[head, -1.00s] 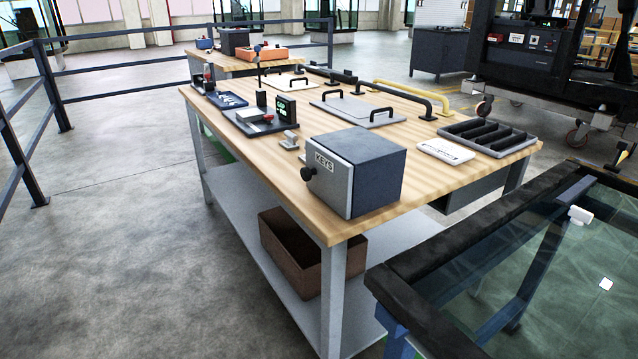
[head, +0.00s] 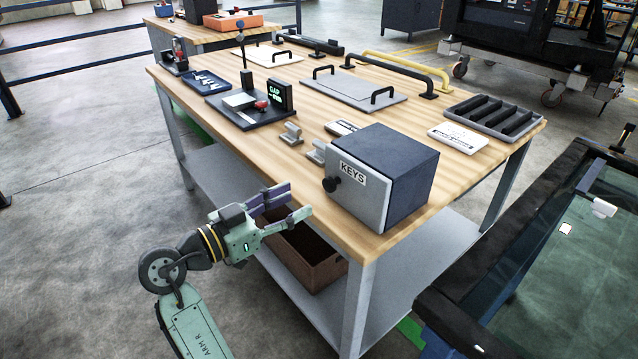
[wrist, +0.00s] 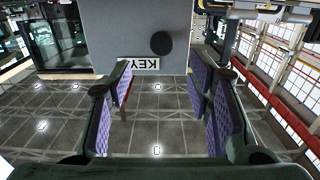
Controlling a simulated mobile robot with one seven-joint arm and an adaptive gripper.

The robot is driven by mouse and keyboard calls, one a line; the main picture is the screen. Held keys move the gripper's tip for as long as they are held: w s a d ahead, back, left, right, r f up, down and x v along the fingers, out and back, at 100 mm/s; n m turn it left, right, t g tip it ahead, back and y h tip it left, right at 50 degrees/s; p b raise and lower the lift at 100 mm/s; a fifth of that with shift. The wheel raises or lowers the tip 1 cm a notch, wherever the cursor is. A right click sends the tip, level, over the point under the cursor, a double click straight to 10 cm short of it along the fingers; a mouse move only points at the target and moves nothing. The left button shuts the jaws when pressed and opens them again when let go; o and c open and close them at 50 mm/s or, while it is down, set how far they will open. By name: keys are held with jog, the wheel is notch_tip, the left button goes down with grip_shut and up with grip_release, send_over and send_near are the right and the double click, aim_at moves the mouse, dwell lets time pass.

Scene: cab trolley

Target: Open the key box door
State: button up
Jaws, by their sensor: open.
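The key box (head: 402,178) is a dark grey box on the near corner of the wooden workbench. Its light grey door (head: 356,194) faces left, looks shut, and carries a "KEYS" label and a round black knob (head: 331,184). My gripper (head: 297,201) is open and empty, left of the box and apart from it, in front of the bench edge. In the wrist view the door (wrist: 128,32) appears upside down, with the knob (wrist: 162,42) beyond the open purple-padded fingers (wrist: 163,100). Nothing is between the fingers.
The workbench (head: 480,178) also holds small metal brackets (head: 291,134), a black device with a "GAP" display (head: 280,95), a plate with handles (head: 355,90) and a slotted tray (head: 495,118). A brown bin (head: 312,262) sits on the lower shelf. A dark-framed glass panel (head: 570,265) stands at right.

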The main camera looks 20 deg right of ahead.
aim_at(327, 185)
jog(key=p+x, duration=0.1)
jog(key=x, duration=0.7)
jog(key=shift+w+a+p, duration=0.1)
jog(key=shift+p, duration=0.3)
grip_shut()
dwell(0.3)
